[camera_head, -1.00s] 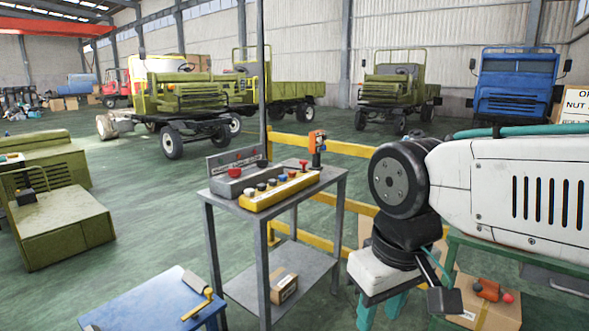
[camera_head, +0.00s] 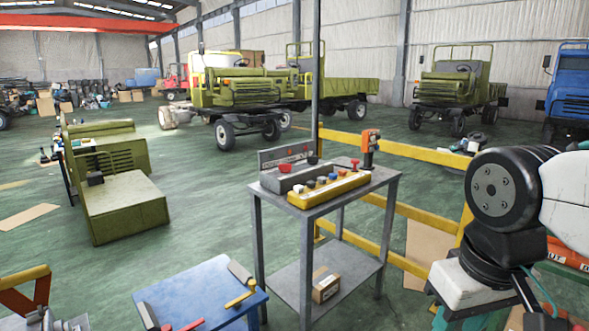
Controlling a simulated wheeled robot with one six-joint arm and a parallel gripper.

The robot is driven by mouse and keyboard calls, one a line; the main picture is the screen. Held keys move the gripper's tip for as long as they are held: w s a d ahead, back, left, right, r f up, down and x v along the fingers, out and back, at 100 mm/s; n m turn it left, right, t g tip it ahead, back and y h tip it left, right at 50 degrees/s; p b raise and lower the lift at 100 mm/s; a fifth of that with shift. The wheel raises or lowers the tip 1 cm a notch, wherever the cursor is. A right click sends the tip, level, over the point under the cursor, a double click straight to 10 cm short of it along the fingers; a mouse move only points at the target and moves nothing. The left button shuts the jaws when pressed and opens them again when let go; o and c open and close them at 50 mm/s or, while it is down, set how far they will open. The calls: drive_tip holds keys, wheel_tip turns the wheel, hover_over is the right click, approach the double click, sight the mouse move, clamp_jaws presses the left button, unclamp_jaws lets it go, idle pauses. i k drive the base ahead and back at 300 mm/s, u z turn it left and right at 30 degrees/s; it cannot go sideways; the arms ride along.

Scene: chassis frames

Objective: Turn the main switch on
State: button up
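A grey switch box (camera_head: 292,181) with an upright lettered back plate stands on a grey metal table (camera_head: 385,182) in the middle of the view. A red knob (camera_head: 285,168) and a dark knob (camera_head: 312,160) sit on it. Which of them is the main switch, and its position, I cannot tell. A yellow button box (camera_head: 330,192) with several coloured buttons lies in front of it. My gripper (camera_head: 465,300) hangs to the right of the table, apart from it. Its fingertips are cut off by the bottom edge.
An orange tool (camera_head: 370,147) stands at the table's back right corner, by a yellow railing (camera_head: 412,152). A carton (camera_head: 325,285) lies on the lower shelf. A blue table (camera_head: 195,285) with tools is at front left.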

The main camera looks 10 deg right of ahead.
sight(285, 168)
drive_tip(key=z, duration=0.15)
drive_tip(key=i, duration=2.45)
drive_tip(key=u, duration=0.45)
